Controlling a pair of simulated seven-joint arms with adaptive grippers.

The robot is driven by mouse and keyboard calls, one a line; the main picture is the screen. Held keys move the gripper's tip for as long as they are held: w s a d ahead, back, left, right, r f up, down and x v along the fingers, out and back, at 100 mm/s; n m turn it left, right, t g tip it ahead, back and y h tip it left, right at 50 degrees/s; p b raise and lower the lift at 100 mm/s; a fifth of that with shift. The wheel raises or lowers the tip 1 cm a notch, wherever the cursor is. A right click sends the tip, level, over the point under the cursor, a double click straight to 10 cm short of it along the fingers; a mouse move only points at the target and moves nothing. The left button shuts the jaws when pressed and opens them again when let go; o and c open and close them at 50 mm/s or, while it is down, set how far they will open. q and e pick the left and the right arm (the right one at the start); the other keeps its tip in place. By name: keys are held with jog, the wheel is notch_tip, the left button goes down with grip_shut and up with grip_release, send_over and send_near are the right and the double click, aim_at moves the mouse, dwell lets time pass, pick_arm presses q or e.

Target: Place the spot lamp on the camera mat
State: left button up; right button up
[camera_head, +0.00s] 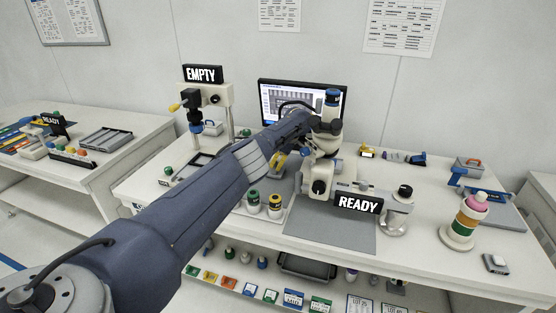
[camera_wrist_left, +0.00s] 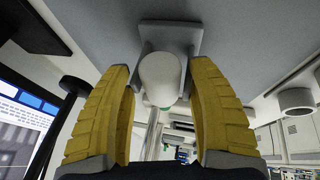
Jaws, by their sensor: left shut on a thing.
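My left gripper (camera_head: 280,161) is at the centre of the bench, beside the READY machine and partly hidden by my own arm. In the left wrist view its yellow fingers (camera_wrist_left: 160,82) are shut on a white, rounded body with a grey square plate, which I take to be the spot lamp (camera_wrist_left: 161,72). In the head view I cannot make the lamp out clearly. A grey mat (camera_head: 345,235) lies under and in front of the READY machine; I cannot tell for sure whether it is the camera mat. My right gripper is not in view.
The READY machine (camera_head: 320,185) stands close to the right of my gripper, with a monitor (camera_head: 303,98) behind. Capped bottles (camera_head: 274,207) stand in front. An EMPTY stand (camera_head: 206,100) is at the left. A ringed stack (camera_head: 464,225) and a blue-framed tray (camera_head: 490,205) are at the right.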

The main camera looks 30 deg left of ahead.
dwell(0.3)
pick_arm(q)
jog(key=o, duration=1.5)
jog(key=shift+f, duration=0.1)
jog(key=shift+o, duration=0.2)
jog(key=v, duration=1.2)
